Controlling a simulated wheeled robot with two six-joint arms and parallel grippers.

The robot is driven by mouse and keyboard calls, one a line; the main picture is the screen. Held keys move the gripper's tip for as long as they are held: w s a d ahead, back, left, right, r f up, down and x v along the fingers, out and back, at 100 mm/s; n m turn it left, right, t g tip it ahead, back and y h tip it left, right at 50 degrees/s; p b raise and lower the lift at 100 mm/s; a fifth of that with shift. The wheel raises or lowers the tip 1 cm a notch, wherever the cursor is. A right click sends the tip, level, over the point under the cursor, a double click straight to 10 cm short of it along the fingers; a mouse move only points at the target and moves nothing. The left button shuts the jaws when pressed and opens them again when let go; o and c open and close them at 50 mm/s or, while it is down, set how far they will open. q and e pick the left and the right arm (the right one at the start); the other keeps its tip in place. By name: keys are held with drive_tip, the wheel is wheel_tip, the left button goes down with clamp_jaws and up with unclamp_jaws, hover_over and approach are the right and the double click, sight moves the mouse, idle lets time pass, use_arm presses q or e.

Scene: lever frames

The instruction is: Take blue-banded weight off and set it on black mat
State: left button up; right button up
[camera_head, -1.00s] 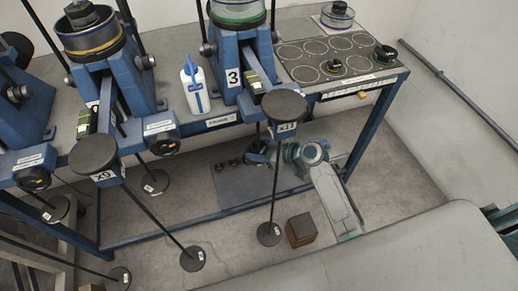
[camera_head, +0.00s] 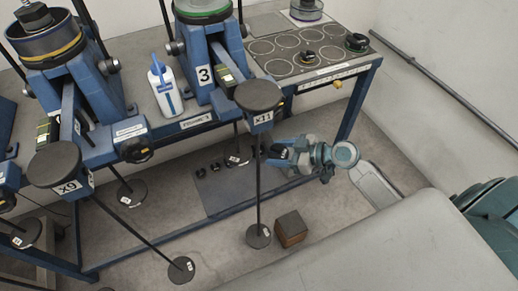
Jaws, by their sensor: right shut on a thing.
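My right gripper (camera_head: 288,154) is low beside frame 3, reaching in from the right. It is shut on a small dark thing with blue on it (camera_head: 279,152), which seems to be the blue-banded weight; the jaws partly hide it. It is held just right of a thin rod and of a black hanger plate (camera_head: 238,157) with a white label. The plate looks bare of weights. A dark mat (camera_head: 224,198) lies below on the floor, with several small black weights (camera_head: 209,168) near its far left corner. My left gripper is not in view.
A rod with a black foot plate (camera_head: 258,237) hangs from the x11 disc (camera_head: 257,96). A brown box (camera_head: 291,229) stands beside it. The blue bench (camera_head: 330,85) carries a ringed board and a white-blue jug (camera_head: 165,88). The mat's front part is clear.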

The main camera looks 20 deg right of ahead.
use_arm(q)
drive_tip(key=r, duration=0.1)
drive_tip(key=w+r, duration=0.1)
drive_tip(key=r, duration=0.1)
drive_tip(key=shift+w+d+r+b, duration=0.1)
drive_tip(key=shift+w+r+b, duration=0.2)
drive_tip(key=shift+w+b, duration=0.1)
use_arm(e)
drive_tip(key=s+d, duration=0.1)
drive_tip(key=d, duration=0.1)
drive_tip(key=s+d, duration=0.1)
drive_tip(key=s, duration=0.1)
drive_tip(key=shift+s+d+r, duration=0.2)
drive_tip(key=shift+s+d, duration=0.05)
drive_tip(key=shift+d, duration=0.1)
drive_tip(key=shift+r, duration=0.25)
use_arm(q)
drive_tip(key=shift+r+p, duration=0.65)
use_arm(e)
drive_tip(key=s+d, duration=0.4)
drive_tip(key=shift+s+d, duration=0.2)
drive_tip(key=shift+d, duration=0.2)
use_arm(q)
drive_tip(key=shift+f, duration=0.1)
